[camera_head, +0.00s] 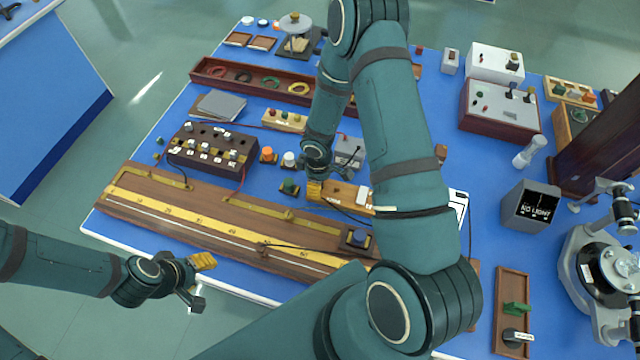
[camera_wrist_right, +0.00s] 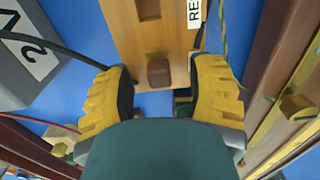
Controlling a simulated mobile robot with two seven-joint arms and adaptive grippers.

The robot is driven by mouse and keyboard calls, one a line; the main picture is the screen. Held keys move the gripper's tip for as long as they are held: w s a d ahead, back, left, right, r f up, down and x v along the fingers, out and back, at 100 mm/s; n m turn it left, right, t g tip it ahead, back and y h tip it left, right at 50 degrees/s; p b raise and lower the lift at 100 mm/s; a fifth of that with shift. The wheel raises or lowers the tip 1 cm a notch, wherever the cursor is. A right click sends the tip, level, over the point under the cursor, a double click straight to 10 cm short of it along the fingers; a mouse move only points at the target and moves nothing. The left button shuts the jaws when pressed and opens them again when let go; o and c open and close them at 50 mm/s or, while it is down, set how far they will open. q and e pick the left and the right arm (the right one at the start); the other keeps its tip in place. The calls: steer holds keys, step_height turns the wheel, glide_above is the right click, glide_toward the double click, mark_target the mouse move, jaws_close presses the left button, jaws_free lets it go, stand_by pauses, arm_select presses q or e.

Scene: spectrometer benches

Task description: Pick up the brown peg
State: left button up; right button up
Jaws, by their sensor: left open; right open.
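A brown peg (camera_wrist_right: 159,72) shows in the right wrist view, at the near end of a light wooden block (camera_wrist_right: 130,38) with a partly cut-off white label. A second dark brown piece (camera_wrist_right: 148,9) sits farther along the block. My right gripper (camera_wrist_right: 164,75) is open, its yellow fingers on either side of the near peg, with gaps on both sides. In the head view, the wooden block (camera_head: 346,195) lies beside my right gripper (camera_head: 314,190), and the peg cannot be made out there. My left gripper (camera_head: 203,278) is open and empty, in front of the bench's near edge.
A long wooden ruler board (camera_head: 150,208) lies along the front of the blue bench. A dark switch box (camera_head: 212,150) is at left. A grey box (camera_wrist_right: 22,65) and cables are close to the right gripper. A black "NO LIGHT" box (camera_head: 532,205) stands at right.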

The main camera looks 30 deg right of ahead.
jaws_close()
step_height(320, 180, up, 10)
steer(key=shift+f+p, duration=0.15)
steer(key=shift+p, duration=0.25)
arm_select(q)
step_height(320, 180, down, 3)
steer(key=b, duration=0.3)
arm_select(e)
steer(key=s+d+f+m, duration=0.1)
steer(key=s+m, duration=0.1)
steer(key=s+d+f+m, duration=0.1)
steer(key=d+f+m, duration=0.1)
steer(key=shift+s+d, duration=0.2)
steer(key=shift+s, duration=0.2)
stand_by(0.3)
